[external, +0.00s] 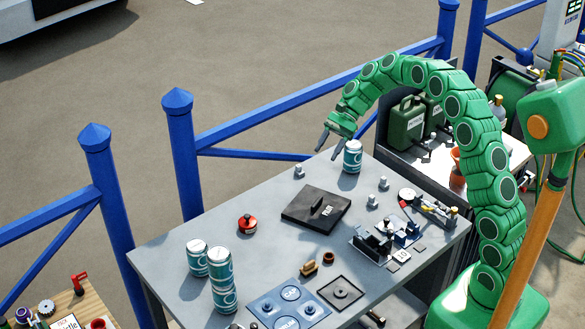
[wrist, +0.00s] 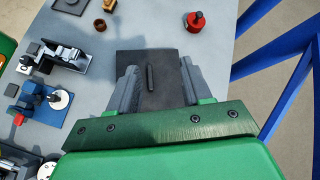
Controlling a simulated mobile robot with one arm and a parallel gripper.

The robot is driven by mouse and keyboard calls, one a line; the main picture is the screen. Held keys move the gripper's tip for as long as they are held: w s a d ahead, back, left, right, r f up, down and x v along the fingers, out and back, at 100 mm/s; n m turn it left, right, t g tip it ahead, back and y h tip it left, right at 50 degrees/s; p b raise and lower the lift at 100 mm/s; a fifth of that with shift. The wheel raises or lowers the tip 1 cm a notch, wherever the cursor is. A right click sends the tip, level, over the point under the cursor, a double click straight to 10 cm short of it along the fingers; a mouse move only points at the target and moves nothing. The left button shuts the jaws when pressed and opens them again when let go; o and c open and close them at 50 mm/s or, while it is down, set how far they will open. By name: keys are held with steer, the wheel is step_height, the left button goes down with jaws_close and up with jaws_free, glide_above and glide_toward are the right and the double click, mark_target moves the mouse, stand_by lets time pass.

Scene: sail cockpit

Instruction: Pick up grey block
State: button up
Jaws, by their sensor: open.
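The closest match to the grey block is a dark grey, nearly black square slab (external: 309,217) with a raised bar and a small pale label on top. It lies flat on the grey table (external: 185,237), around the middle. My gripper (external: 328,146) is open and empty, above the table's far edge, beyond the slab in the external view. In the wrist view the slab (wrist: 150,58) shows ahead between the open fingers (wrist: 158,70). Its near end is hidden by my gripper's body. The fingers look apart from it.
A teal-and-white can (external: 352,158) stands close beside my gripper. Small grey pegs (external: 372,201) stand right of the slab, a red knob (external: 248,224) left of it. More cans (external: 221,280) stand front left. Fixtures (external: 372,243) crowd the right side. Blue railing (external: 290,98) runs behind.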

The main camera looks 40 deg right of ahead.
steer(key=w+d+f+m+t+y, duration=0.1)
steer(key=w+d+f+m+y, duration=0.15)
steer(key=w+f, duration=0.5)
steer(key=m+t, duration=0.2)
steer(key=m, duration=0.2)
glide_toward(299, 166)
steer(key=shift+w+a+f+y, duration=0.2)
steer(key=shift+a+f, duration=0.15)
steer(key=shift+a, duration=0.25)
steer(key=shift+w+a+f+y, duration=0.2)
steer(key=shift+a+f, duration=0.15)
steer(key=shift+a, duration=0.2)
steer(key=shift+x, duration=3.85)
steer(key=shift+s+f, duration=0.15)
steer(key=shift+c, duration=0.2)
jaws_close()
